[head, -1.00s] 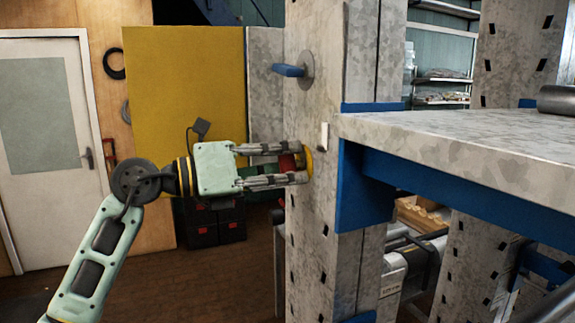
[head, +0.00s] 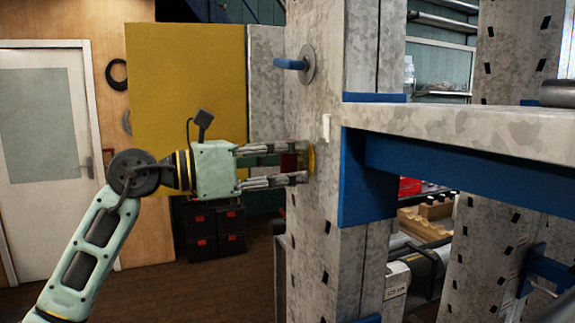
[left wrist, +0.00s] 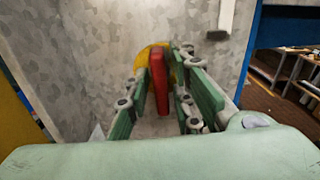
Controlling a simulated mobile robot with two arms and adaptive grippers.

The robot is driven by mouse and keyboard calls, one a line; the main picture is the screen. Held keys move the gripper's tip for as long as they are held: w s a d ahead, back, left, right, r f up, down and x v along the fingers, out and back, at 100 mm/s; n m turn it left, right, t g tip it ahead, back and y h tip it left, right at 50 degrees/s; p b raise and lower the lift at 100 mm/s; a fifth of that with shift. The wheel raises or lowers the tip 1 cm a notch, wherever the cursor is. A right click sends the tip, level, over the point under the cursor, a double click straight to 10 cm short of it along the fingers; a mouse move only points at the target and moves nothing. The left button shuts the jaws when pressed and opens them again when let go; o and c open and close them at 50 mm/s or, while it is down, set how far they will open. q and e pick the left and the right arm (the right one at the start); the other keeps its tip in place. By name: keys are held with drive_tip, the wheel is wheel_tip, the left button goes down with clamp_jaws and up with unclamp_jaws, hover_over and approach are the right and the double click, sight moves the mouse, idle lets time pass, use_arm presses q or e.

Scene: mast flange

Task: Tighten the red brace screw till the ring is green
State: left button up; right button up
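The red brace screw (left wrist: 159,82) has a flat red handle that stands out from the grey speckled post. Its ring (left wrist: 173,64) looks yellow, and it also shows yellow at the post face in the head view (head: 311,160). My left gripper (head: 306,164) points right at the post, with one finger above and one below the red handle (head: 289,162). In the left wrist view its green pads (left wrist: 168,100) stand on both sides of the handle with gaps between. The fingers partly cover the ring. My right gripper is not in view.
The grey post (head: 322,215) rises in the middle, with a blue lever on a round disc (head: 308,64) above the screw. A grey shelf slab (head: 450,120) on a blue beam juts out to the right. A yellow panel (head: 185,90) stands behind my arm.

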sight(281, 161)
use_arm(q)
drive_tip(key=shift+o, duration=0.5)
drive_tip(key=shift+a, duration=0.2)
drive_tip(key=shift+b+v, duration=0.85)
drive_tip(key=shift+v, duration=1.5)
drive_tip(key=shift+s, duration=0.1)
drive_tip(key=shift+d, duration=0.1)
